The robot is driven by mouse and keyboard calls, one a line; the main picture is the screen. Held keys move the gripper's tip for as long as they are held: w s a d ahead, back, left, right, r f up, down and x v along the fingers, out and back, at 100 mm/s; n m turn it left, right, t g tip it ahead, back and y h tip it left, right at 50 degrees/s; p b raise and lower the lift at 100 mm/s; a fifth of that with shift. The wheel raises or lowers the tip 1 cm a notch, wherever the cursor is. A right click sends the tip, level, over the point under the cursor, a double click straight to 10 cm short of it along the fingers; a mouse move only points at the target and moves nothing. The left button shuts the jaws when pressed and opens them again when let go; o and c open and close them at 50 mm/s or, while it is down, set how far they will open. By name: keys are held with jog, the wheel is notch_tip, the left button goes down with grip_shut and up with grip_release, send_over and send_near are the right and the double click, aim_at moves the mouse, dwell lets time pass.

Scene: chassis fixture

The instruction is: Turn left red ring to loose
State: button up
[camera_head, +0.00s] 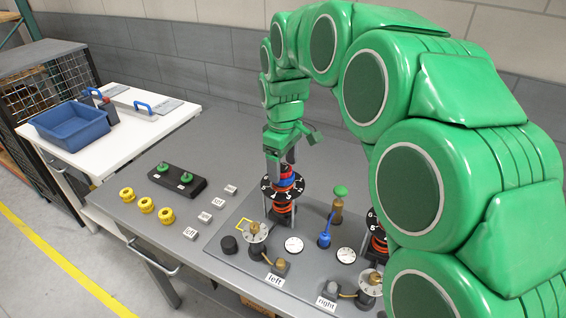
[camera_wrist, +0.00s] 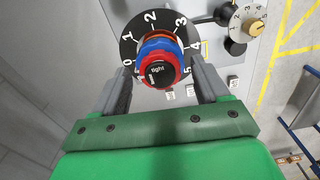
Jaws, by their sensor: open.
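The left red ring (camera_wrist: 181,61) circles a black cap marked "tight" in the wrist view, with a blue ring (camera_wrist: 158,44) behind it and a black numbered dial (camera_wrist: 128,46) further behind. In the head view this left post carries the red ring (camera_head: 287,169) near its top, and the "left" label (camera_head: 276,281) lies in front. My gripper (camera_head: 281,158) points down at the post top. In the wrist view my gripper (camera_wrist: 162,75) is open, one finger on each side of the ring; contact cannot be told.
The right post (camera_head: 377,243) is partly hidden by my arm. Yellow rings (camera_head: 146,204) and a black block with green knobs (camera_head: 177,181) lie left.

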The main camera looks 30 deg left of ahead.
jog(key=shift+r, duration=0.15)
notch_tip(320, 180, up, 7)
jog(key=shift+r, duration=0.25)
dwell(0.5)
